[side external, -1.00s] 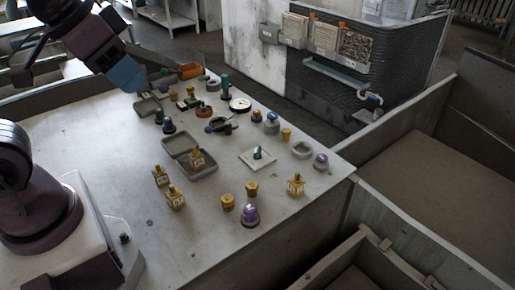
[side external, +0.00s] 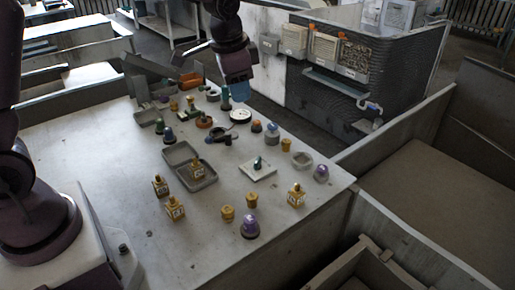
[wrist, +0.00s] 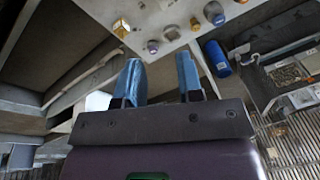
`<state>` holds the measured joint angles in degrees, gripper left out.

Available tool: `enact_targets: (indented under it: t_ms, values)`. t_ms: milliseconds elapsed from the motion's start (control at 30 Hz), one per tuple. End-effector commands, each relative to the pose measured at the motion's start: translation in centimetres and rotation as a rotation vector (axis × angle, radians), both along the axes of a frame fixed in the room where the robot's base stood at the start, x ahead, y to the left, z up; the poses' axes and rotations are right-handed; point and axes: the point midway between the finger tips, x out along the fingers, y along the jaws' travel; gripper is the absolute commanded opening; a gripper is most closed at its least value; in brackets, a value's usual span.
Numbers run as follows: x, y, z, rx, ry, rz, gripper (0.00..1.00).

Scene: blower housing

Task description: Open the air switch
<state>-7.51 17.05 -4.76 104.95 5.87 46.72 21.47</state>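No part is clearly marked as the air switch. A white square plate with a small teal lever (side external: 258,165) lies mid-table and may be it. A blue cylinder (wrist: 217,58) shows right of the fingers in the wrist view.
The grey table (side external: 100,150) carries several yellow, purple and green knobs. An open grey case (side external: 200,178) lies mid-table. A round white-faced gauge (side external: 240,115) sits near the far edge. A dark panel with boxes (side external: 335,75) stands behind. The table's left part is clear.

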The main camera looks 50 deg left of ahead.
Motion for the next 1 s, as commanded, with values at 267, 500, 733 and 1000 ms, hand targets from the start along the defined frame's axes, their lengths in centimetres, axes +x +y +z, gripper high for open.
enact_targets:
  t_ms: [267, 500, 733, 1000]
  values:
    - [6.1, 2.1, -12.4, -0.013, 0.134, -0.141, 0.34]
    - [7.4, 3.0, -20.0, -0.034, 0.194, -0.214, 0.34]
    - [7.5, 3.2, -21.9, -0.039, 0.203, -0.229, 0.34]
    - [7.4, 3.1, -24.2, -0.048, 0.2, -0.121, 0.34]
